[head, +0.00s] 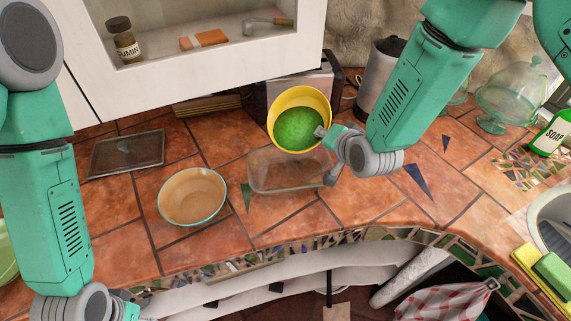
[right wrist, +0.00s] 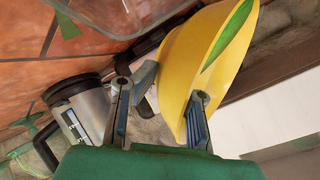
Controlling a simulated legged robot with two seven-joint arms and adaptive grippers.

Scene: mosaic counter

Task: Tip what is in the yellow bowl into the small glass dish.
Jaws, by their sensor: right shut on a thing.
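The yellow bowl (head: 300,93) is held up by its rim in my right gripper (head: 328,138), above the back of the small glass dish (head: 263,177). The bowl is tilted, with its opening toward the front, and green contents (head: 297,130) lie against its lower side. In the right wrist view the bowl (right wrist: 185,65) has its rim between the fingers of my right gripper (right wrist: 160,112). Part of the clear dish (right wrist: 97,18) shows there at the upper left. I see nothing green in the dish. My left gripper (head: 124,310) is cut off at the bottom edge of the head view.
An orange-brown bowl (head: 192,197) stands left of the dish. A toaster (head: 312,88) and a kettle (head: 378,78) stand behind. A soap bottle (head: 552,135) and glass dome (head: 510,92) are at right.

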